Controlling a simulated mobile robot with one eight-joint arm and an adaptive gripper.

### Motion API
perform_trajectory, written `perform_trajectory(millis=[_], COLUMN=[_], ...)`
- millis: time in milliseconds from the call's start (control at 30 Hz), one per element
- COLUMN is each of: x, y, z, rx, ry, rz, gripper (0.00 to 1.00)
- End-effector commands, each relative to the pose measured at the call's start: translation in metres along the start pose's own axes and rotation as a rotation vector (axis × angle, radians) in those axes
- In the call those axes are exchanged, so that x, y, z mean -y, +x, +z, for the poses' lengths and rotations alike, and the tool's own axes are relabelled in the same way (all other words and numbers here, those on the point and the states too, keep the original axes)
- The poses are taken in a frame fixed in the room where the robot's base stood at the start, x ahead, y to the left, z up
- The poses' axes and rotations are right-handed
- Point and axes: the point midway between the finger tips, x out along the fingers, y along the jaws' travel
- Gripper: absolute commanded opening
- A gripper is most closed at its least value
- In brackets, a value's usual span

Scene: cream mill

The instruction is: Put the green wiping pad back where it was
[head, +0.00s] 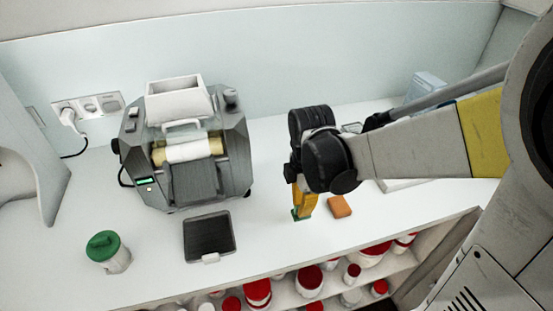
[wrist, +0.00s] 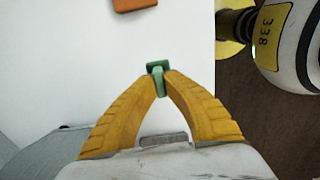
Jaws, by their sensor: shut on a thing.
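The green wiping pad (wrist: 157,75) is between the two yellow fingertips of my gripper (wrist: 159,88) in the wrist view. My gripper is shut on it. In the head view my gripper (head: 303,208) points down over the white counter, with the green pad (head: 300,215) showing at its tips. I cannot tell whether the pad touches the counter. An orange pad (head: 339,206) lies on the counter just right of my gripper; it also shows at the top of the wrist view (wrist: 134,4).
A grey mill (head: 185,150) with a white hopper stands left on the counter (head: 150,275). A dark tray (head: 208,237) lies before it, and a green-lidded jar (head: 108,252) stands front left. Red-lidded jars (head: 257,291) fill the shelf below. A pale blue box (head: 427,85) stands behind my arm.

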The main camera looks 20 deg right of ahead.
Motion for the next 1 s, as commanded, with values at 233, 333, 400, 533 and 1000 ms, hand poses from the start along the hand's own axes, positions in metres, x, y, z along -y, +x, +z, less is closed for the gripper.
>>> perform_trajectory(millis=[233, 333, 400, 533, 1000], x=[-0.001, -0.001, -0.001, 0.0, 0.0], y=[0.033, 0.042, 0.041, 0.04, 0.043], z=[-0.001, 0.0, 0.0, 0.0, 0.0], rx=[0.0, 0.0, 0.0, 0.0, 0.0], ry=[0.0, 0.0, 0.0, 0.0, 0.0], rz=[0.0, 0.0, 0.0, 0.0, 0.0], gripper=[0.0, 0.0, 0.0, 0.0, 0.28])
